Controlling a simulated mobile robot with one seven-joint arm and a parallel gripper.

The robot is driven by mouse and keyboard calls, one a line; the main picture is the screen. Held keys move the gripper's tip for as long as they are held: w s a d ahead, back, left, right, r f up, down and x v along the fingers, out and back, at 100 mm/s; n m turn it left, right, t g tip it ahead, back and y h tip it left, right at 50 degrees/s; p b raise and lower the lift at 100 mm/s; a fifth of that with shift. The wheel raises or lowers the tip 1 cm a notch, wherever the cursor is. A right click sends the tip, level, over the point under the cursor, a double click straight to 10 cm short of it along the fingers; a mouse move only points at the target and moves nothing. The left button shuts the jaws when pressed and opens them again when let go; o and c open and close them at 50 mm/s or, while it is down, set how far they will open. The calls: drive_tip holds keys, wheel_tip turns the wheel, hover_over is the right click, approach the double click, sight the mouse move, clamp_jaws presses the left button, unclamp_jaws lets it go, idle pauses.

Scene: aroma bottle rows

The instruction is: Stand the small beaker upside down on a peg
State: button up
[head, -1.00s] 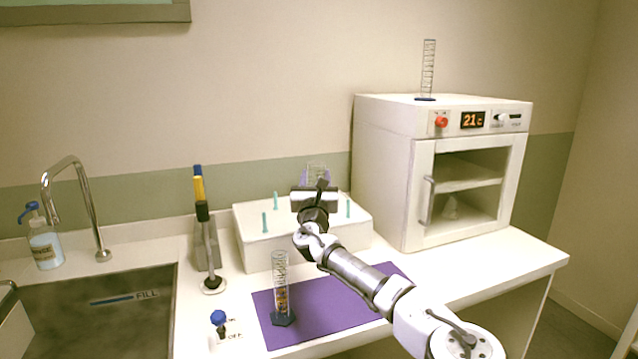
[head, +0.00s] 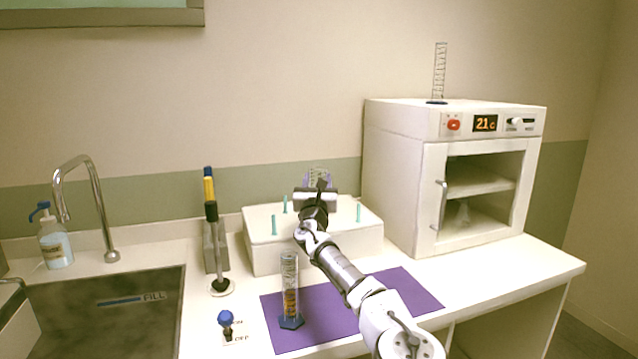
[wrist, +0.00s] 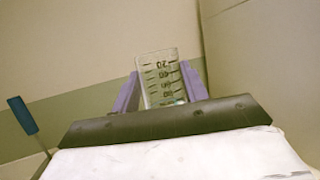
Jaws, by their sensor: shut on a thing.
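The small beaker (wrist: 162,82) is clear glass with dark graduation marks, and its printed numbers read upside down in the wrist view. My gripper (wrist: 163,92) is shut on it, with a purple finger on each side. In the head view my gripper (head: 318,180) holds the beaker over the back of the white peg block (head: 262,258). Teal pegs (head: 274,225) stand on the block, and one peg (head: 358,212) is right of my gripper. A teal peg (wrist: 22,115) also shows at the left of the wrist view. Whether a peg is inside the beaker is hidden.
A white oven (head: 395,180) stands close on the right, with a graduated cylinder (head: 440,72) on top. Another cylinder (head: 290,285) with a blue base stands on the purple mat (head: 410,290).

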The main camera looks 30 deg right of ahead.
drive_tip(key=shift+f+b, duration=3.25)
drive_tip(key=shift+f, duration=1.9)
drive_tip(key=shift+f, duration=0.1)
drive_tip(key=o, duration=1.1)
drive_tip(key=shift+o, duration=0.2)
wheel_tip(320, 180, up, 20)
drive_tip(key=shift+s+r+p, duration=0.1)
drive_tip(key=shift+r+p, duration=0.05)
drive_tip(key=shift+p, duration=0.45)
